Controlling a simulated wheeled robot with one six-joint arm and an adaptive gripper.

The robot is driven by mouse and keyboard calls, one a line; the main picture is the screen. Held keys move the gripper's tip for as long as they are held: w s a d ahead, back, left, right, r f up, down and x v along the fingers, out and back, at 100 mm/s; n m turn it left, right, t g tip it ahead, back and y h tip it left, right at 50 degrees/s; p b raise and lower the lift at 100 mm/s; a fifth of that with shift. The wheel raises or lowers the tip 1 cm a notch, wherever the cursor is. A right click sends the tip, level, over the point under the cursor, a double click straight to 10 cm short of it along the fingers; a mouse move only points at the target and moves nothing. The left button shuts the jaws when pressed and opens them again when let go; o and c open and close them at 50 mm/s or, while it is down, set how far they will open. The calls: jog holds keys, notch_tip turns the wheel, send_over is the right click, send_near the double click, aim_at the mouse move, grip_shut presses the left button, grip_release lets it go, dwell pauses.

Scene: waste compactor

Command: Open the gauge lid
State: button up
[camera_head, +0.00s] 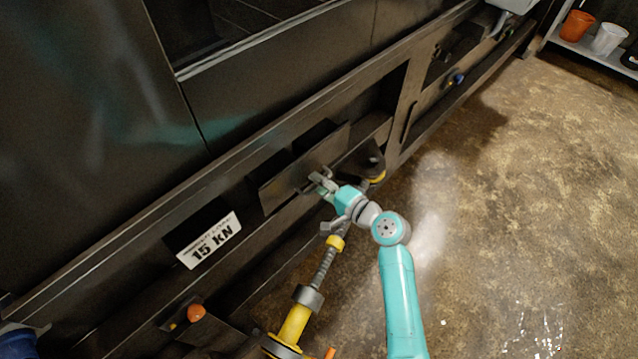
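No gauge face shows.
An orange knob (196,312) is at lower left. A shelf with an orange pot (576,26) stands at upper right. The floor at right is free.

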jog(key=shift+w+a, duration=0.1)
jog(key=shift+a, duration=0.05)
grip_shut()
dwell(0.4)
